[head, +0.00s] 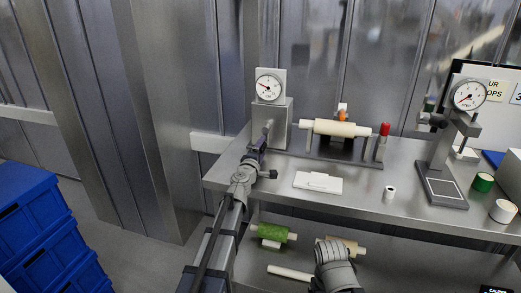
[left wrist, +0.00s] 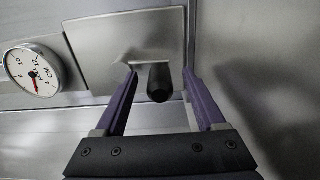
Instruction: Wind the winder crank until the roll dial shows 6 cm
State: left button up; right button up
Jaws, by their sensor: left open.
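The winder (head: 272,115) is a grey metal box at the back left of the bench, with the round white roll dial (head: 269,87) above it. The dial, marked CM, also shows in the left wrist view (left wrist: 33,70); its red needle is too small to read surely. My left gripper (head: 265,139) is open in front of the winder. In the left wrist view the dark crank grip (left wrist: 160,83) shows between the open fingers (left wrist: 158,92), with visible gaps on both sides. A pale roll (head: 337,128) lies across the stand to the right of the winder.
A second dial (head: 468,96) stands on a metal stand (head: 440,188) at the right. A white block (head: 318,182) and a small white cylinder (head: 389,192) lie on the bench (head: 365,205). Green (head: 273,233) and tan rolls rest below. Blue crates (head: 35,215) stand at the left.

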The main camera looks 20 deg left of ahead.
pick_arm(q)
jog(key=shift+s+a, duration=0.15)
jog(key=shift+s, duration=4.4)
